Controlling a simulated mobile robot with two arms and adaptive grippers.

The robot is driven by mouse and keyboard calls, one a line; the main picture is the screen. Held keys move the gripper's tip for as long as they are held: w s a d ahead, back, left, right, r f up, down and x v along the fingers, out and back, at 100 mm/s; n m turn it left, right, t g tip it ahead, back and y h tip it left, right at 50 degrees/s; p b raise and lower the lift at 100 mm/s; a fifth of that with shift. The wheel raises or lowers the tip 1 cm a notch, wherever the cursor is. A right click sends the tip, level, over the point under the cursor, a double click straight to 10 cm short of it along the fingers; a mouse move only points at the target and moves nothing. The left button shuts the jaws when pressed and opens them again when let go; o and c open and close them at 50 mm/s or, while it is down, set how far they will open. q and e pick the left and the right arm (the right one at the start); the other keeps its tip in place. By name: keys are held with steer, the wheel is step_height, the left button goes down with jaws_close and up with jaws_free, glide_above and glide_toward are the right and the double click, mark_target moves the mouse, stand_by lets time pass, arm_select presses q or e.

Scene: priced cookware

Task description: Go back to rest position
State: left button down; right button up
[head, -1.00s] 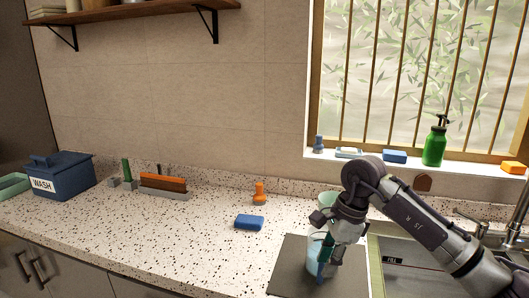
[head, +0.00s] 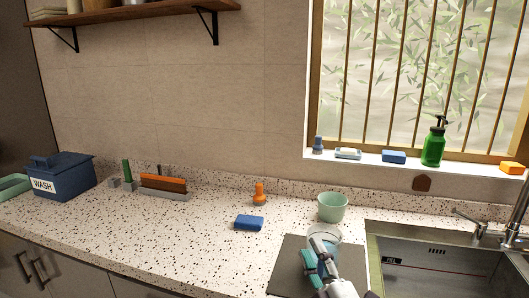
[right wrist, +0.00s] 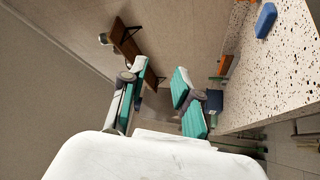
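My right gripper (head: 313,262) shows at the bottom of the head view, in front of the dark grey mat (head: 287,262). In the right wrist view its teal-padded fingers (right wrist: 160,98) stand apart with nothing between them. My left gripper is in neither view.
A mint bowl (head: 332,207) stands behind the mat, left of the sink (head: 440,268). A blue sponge (head: 249,223) and an orange brush (head: 259,194) lie left of it. A blue WASH box (head: 62,178) stands far left. The counter's middle front is clear.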

steer(key=s+d+f+m+g+h, duration=0.3)
steer(key=s+d+f+m+g, duration=0.15)
steer(key=f, duration=0.35)
steer(key=s+d+f+m+g+h, duration=0.35)
steer(key=f+m, duration=0.25)
steer(key=f, duration=0.3)
steer(key=s+d+f+m+g, duration=0.1)
steer(key=s+f+m+g, duration=0.1)
steer(key=s+f+g, duration=0.6)
steer(key=s+d+f+m+g, duration=0.15)
steer(key=s+f, duration=0.25)
steer(key=s, duration=0.9)
step_height(320, 180, down, 25)
steer(key=s, duration=0.1)
steer(key=s+d+f+g, duration=0.1)
steer(key=s+d+f, duration=0.1)
steer(key=s+f, duration=1.3)
steer(key=shift+s+d+f+g, duration=0.25)
steer(key=shift+d+f+g, duration=0.1)
steer(key=shift+d+f, duration=0.1)
